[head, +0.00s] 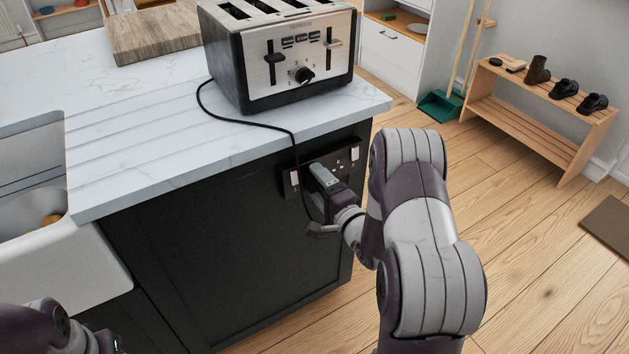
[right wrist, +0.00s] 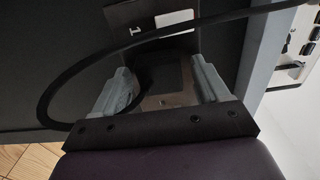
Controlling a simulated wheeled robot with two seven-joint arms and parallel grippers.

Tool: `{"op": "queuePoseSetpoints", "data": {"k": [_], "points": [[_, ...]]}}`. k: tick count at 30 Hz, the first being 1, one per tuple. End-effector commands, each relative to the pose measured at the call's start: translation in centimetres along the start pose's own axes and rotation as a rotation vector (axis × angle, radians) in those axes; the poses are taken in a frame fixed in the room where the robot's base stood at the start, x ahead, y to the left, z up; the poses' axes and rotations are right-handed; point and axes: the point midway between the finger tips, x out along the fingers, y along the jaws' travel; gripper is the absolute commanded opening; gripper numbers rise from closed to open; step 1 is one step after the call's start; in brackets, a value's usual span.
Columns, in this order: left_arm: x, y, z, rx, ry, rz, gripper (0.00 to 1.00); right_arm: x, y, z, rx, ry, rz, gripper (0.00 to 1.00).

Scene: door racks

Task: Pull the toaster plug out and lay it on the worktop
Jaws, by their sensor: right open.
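The toaster (head: 283,60), silver and black, stands on the white worktop (head: 150,115). Its black cord (head: 240,121) runs over the worktop edge and down to the socket plate (head: 291,180) on the dark cabinet end. My right gripper (head: 322,178) is at the sockets. In the right wrist view its open fingers (right wrist: 160,70) stand either side of the dark plug (right wrist: 150,80), in front of the plate. The cord (right wrist: 62,75) loops out to the left there. The plug is hidden in the head view; finger contact is unclear. My left wrist shows at the bottom left, its fingers out of view.
A wooden board (head: 152,36) lies at the back of the worktop. A white sink (head: 45,240) is at the left. The worktop between sink and toaster is clear. A shoe bench (head: 540,118) and a green dustpan (head: 440,106) stand on the floor at the right.

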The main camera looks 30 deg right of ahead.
Motion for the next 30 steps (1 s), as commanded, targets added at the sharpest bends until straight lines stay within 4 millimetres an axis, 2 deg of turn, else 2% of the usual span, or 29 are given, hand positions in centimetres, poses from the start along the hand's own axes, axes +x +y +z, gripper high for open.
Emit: {"op": "queuePoseSetpoints", "data": {"k": [17, 20, 24, 30], "points": [[-0.26, 0.00, -0.03, 0.000, 0.000, 0.000, 0.43, -0.01, 0.00, 0.01, 0.000, 0.000, 0.000, 0.74], [-0.26, 0.00, -0.03, 0.000, 0.000, 0.000, 0.43, -0.01, 0.01, 0.00, 0.000, 0.000, 0.000, 0.45], [-0.26, 0.00, -0.03, 0.000, 0.000, 0.000, 0.43, 0.00, 0.00, 0.00, 0.000, 0.000, 0.000, 0.00], [-0.36, 0.00, -0.05, 0.000, 0.000, 0.000, 0.43, -0.17, -0.09, -0.02, 0.000, 0.000, -0.001, 0.00]]}}
